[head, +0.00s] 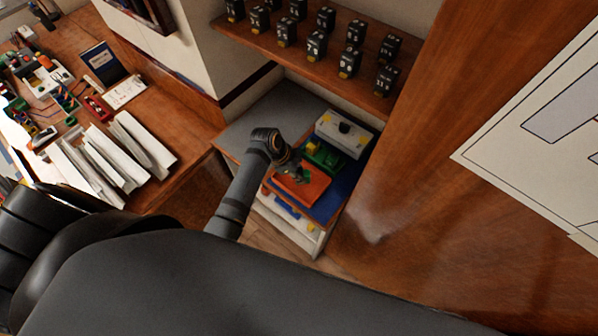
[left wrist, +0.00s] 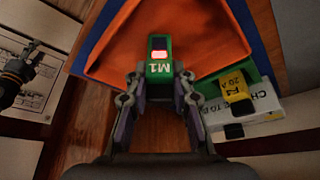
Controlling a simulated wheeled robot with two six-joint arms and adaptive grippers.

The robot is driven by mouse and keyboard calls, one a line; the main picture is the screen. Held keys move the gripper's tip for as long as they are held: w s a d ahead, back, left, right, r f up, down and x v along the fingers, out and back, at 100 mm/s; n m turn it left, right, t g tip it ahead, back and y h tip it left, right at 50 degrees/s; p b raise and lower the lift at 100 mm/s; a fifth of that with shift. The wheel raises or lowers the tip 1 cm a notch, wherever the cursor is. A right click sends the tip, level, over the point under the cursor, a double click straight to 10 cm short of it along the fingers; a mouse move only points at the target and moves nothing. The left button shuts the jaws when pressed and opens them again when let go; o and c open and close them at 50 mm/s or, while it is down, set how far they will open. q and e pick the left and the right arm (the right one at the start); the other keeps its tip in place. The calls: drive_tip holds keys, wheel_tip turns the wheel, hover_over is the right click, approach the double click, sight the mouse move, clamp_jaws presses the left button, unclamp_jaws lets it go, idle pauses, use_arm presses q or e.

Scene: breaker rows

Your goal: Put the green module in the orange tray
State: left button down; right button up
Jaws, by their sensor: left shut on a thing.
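My left gripper (head: 292,170) is shut on the green module, marked M1 with a red window. The green module (left wrist: 159,68) shows between the fingertips (left wrist: 160,82) in the left wrist view. The orange tray (head: 311,189) lies on the low cabinet in the head view. In the left wrist view the orange tray (left wrist: 215,38) spreads behind the module, which overlaps its near edge. I cannot tell whether the module touches it. A dark part of my right arm (left wrist: 18,78) shows at the left edge of that view; its jaw state is unclear.
A green tray (head: 325,158) with a yellow module and a white box (head: 343,133) stand behind the orange tray, on a blue mat (head: 340,185). A shelf (head: 300,45) above bears several black breakers. A cluttered workbench (head: 150,190) is at the left.

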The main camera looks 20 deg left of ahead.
use_arm(q)
drive_tip(key=shift+f, duration=0.15)
drive_tip(key=c, duration=1.1)
unclamp_jaws()
drive_tip(key=shift+c, duration=0.2)
drive_tip(key=shift+r, duration=0.2)
drive_tip(key=shift+a+r, duration=0.15)
drive_tip(key=shift+r, duration=0.15)
drive_tip(key=b+v, duration=0.2)
drive_tip(key=v, duration=0.9)
drive_tip(key=shift+r, duration=0.2)
drive_tip(key=shift+s+f, duration=0.1)
